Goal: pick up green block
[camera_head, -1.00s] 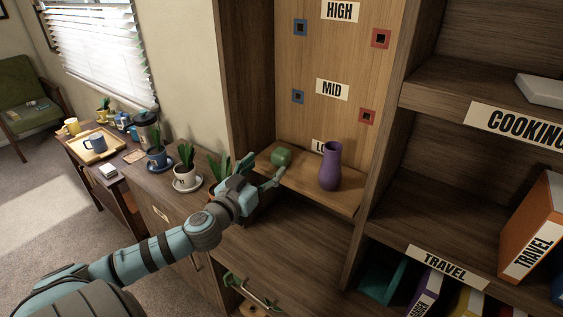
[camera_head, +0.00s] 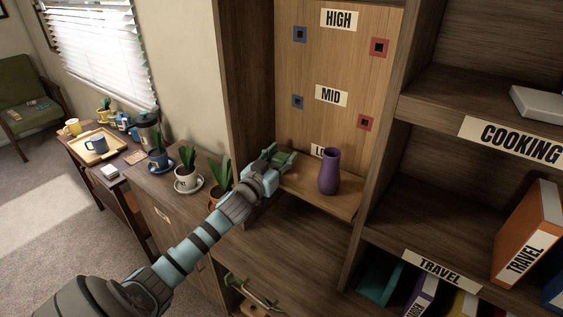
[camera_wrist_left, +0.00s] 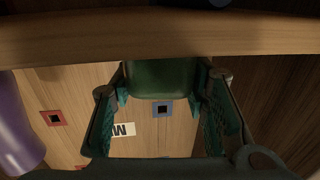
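The green block (camera_head: 285,159) sits on the low shelf, partly hidden by my left gripper (camera_head: 278,156) in the head view. In the left wrist view the green block (camera_wrist_left: 160,78) shows between the two fingers of my left gripper (camera_wrist_left: 162,90). The fingers are spread on either side of it, and I cannot tell whether they touch it. My right gripper is not in view.
A purple vase (camera_head: 329,171) stands on the same low shelf (camera_head: 318,198), right of the block. Potted plants (camera_head: 187,170) stand on the cabinet to the left. A bookcase with labelled shelves is at the right.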

